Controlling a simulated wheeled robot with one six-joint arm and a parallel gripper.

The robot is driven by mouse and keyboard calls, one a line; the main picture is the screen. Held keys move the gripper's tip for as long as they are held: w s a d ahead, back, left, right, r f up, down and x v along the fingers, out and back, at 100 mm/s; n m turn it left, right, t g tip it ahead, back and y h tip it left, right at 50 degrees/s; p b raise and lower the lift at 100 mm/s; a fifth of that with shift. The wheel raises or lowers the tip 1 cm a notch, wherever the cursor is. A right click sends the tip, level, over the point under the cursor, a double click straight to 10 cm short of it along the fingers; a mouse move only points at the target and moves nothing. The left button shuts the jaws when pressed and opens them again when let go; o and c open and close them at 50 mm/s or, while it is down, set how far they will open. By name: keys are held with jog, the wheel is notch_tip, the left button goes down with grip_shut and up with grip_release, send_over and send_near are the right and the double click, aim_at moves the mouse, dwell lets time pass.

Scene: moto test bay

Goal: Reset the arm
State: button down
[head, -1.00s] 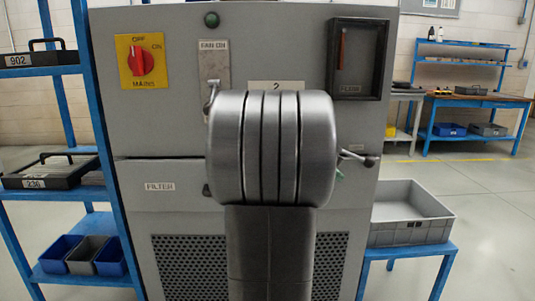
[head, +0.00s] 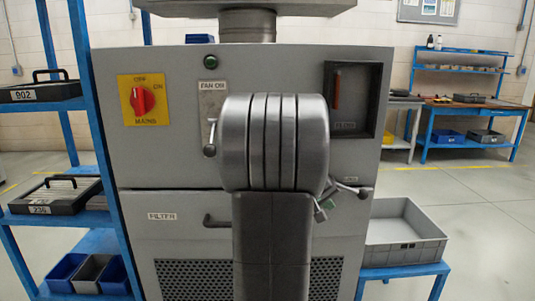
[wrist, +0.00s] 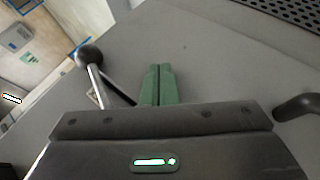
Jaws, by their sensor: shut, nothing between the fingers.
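My gripper (head: 322,212) shows as a small green piece at the right edge of my arm in the head view, in front of the grey cabinet (head: 180,170). In the wrist view its green fingers (wrist: 159,84) are shut together with nothing between them. A lever with a dark ball knob (wrist: 90,55) is just beside the fingers; the lever also shows in the head view (head: 364,192). Whether gripper and lever touch is unclear. My arm hides the middle of the cabinet front.
The cabinet front carries a red mains switch (head: 142,100), a fan lever (head: 210,148), a filter drawer handle (head: 215,221) and a recessed box (head: 352,98). A blue rack (head: 90,110) stands left; a grey bin (head: 405,252) sits right on a blue stand. Floor beyond is clear.

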jog(key=shift+a+r+y+p, duration=0.15)
jog(key=shift+r+y+p, duration=0.25)
jog(key=shift+p, duration=0.8)
jog(key=shift+a+f+p, duration=0.15)
jog(key=shift+f+p, duration=0.15)
jog(key=shift+p, duration=0.35)
jog(key=shift+d+f+b, duration=0.2)
jog(key=shift+f+b, duration=0.15)
jog(key=shift+b, duration=1.4)
jog(key=b, duration=0.3)
jog(key=h+b, duration=0.1)
jog(key=b, duration=0.1)
jog(key=shift+d+f+h+b, duration=0.2)
jog(key=shift+d+h+b, duration=0.1)
jog(key=shift+d+b, duration=0.1)
jog(key=b, duration=0.4)
jog(key=s+f+n+h+b, duration=0.1)
jog(key=b, duration=0.3)
jog(key=shift+d+t+h, duration=0.2)
jog(key=shift+t+h, duration=0.1)
jog(key=shift+t, duration=0.1)
jog(key=s+a+h+b, duration=0.1)
jog(key=s+a+b, duration=0.4)
jog(key=w+d+r+p, duration=0.1)
jog(key=w+d+p, duration=0.3)
jog(key=d, duration=0.1)
jog(key=shift+w+y, duration=0.3)
